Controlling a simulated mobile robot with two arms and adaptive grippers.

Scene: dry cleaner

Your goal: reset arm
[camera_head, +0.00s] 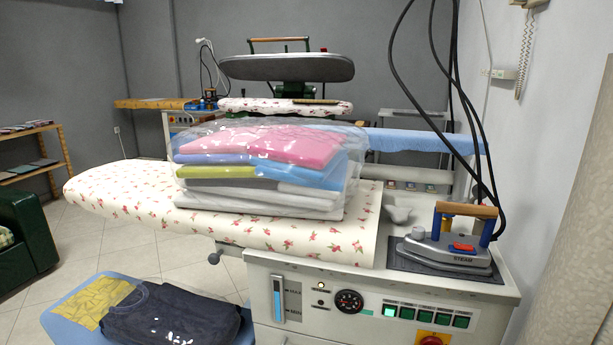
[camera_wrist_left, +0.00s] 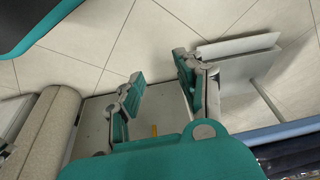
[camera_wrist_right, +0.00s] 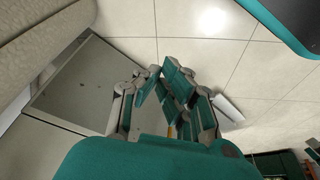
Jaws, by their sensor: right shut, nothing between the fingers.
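Neither arm shows in the head view. In the left wrist view, my left gripper (camera_wrist_left: 160,82) has its two teal-padded fingers well apart, with nothing between them. In the right wrist view, my right gripper (camera_wrist_right: 160,77) has its fingertips drawn together and is empty. Both grippers hang over the pale tiled floor (camera_wrist_right: 205,20), away from the ironing board and the laundry.
A bagged stack of folded clothes (camera_head: 262,165) lies on the floral ironing board (camera_head: 120,192). A steam iron (camera_head: 455,246) rests on its dark pad at right. Dark folded clothing (camera_head: 170,318) lies on a lower blue surface (camera_head: 62,318). Open tiled floor shows at left.

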